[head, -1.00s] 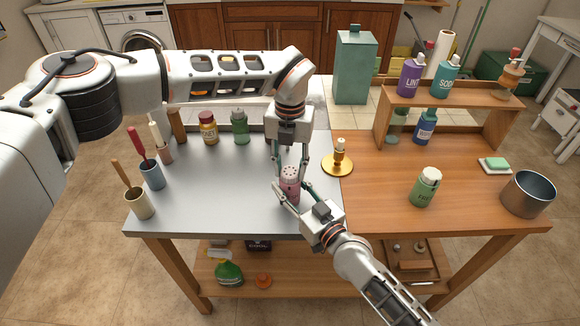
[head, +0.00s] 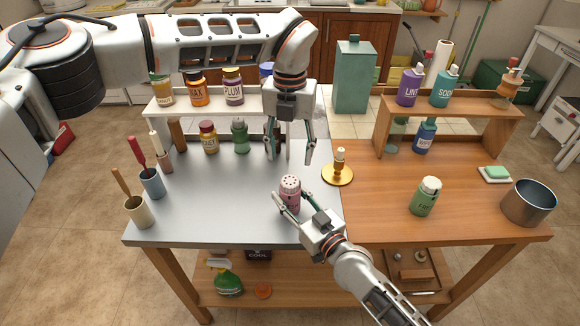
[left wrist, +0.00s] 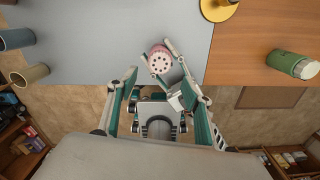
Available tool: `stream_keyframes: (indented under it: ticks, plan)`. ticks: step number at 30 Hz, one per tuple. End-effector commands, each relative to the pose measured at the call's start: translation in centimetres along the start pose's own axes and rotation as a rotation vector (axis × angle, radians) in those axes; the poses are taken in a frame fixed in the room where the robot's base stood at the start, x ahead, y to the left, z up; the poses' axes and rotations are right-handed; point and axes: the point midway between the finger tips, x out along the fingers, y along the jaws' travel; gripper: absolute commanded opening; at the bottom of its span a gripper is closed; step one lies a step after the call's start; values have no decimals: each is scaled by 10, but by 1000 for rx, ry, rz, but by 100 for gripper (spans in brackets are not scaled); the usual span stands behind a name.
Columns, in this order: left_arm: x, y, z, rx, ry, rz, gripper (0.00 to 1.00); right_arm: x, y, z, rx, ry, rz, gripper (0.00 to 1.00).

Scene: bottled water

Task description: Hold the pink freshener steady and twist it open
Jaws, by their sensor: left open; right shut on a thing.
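The pink freshener (head: 291,194) stands near the front edge of the grey tabletop, with a pale perforated cap on top. It also shows from above in the left wrist view (left wrist: 161,60). My right gripper (head: 288,207) is shut on its body, low at the front. My left gripper (head: 290,156) is open and empty, above and behind the freshener and apart from it. In the left wrist view the open fingers of my left gripper (left wrist: 165,88) show on either side, with the freshener beyond their tips. I cannot tell whether the cap is loosened.
A brass candlestick (head: 338,172) stands close on the right. A green bottle (head: 425,196) and a metal pot (head: 528,198) are farther right. Cups with tools (head: 152,183) stand at the left. A brown jar (head: 209,138) and a green jar (head: 240,135) stand at the back.

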Motion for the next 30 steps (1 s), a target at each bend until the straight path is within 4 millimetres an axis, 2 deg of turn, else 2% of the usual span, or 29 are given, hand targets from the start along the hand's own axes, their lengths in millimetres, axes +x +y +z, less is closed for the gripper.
stream_keyframes:
  ticks: [3,7,21,22,23,24,30]
  plan:
    - [-19,0,0,1,-2,0,50,0,0,1,0,-1,0,20]
    - [-31,0,0,0,-1,0,50,0,0,1,0,-1,0,20]
    - [-36,0,0,1,0,0,50,0,0,0,0,-1,0,20]
    - [-36,0,0,1,0,0,50,0,0,0,0,-1,0,46]
    - [-36,0,0,1,0,0,50,0,0,0,0,-1,0,54]
    - [-36,0,0,1,0,0,50,0,0,0,0,-1,0,58]
    - [-36,0,0,1,0,0,50,0,0,0,0,0,0,58]
